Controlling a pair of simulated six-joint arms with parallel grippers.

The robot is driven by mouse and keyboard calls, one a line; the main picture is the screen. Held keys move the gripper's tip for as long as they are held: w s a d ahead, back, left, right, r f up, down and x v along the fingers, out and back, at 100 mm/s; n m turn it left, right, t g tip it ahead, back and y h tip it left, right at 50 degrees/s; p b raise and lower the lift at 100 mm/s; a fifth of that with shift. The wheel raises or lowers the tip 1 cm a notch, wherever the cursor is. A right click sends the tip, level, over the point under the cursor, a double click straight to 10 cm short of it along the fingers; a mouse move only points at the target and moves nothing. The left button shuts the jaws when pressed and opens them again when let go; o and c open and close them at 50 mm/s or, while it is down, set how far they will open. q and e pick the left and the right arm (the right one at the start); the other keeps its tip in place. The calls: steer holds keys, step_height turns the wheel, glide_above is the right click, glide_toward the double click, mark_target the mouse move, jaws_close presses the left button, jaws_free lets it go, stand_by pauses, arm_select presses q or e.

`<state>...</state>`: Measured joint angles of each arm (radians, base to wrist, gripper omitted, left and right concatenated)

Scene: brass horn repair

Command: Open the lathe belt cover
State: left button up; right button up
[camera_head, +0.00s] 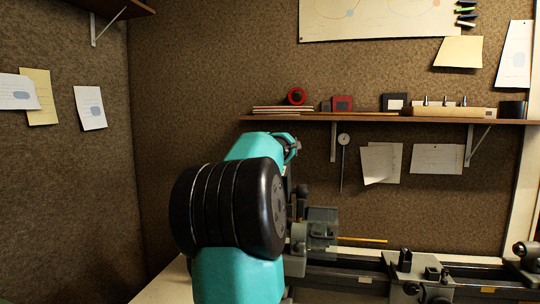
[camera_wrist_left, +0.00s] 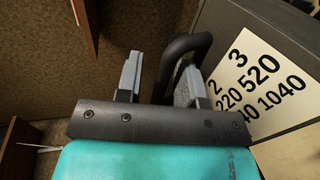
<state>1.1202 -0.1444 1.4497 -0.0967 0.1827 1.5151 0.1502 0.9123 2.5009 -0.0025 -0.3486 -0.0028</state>
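The lathe belt cover (camera_wrist_left: 225,58) is a dark grey panel at the right of the left wrist view, with a white number label (camera_wrist_left: 262,82) on it. A black curved handle (camera_wrist_left: 186,43) stands out from it. My left gripper (camera_wrist_left: 162,68) is open, its two grey fingers apart. The handle shows between the fingers, closer to the right one; I cannot tell whether they touch. In the head view my teal left arm hides the cover and most of the gripper. My right gripper is in neither view.
The lathe (camera_head: 350,270) runs along the bench to the right, with a thin brass rod (camera_head: 362,240) at its chuck. A wall shelf (camera_head: 390,117) with small boxes and tools hangs above. A dial gauge (camera_head: 343,140) hangs below the shelf.

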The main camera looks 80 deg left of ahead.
arm_select(q)
steer(key=shift+d, duration=0.15)
steer(key=v, duration=1.7)
steer(key=shift+r, duration=0.15)
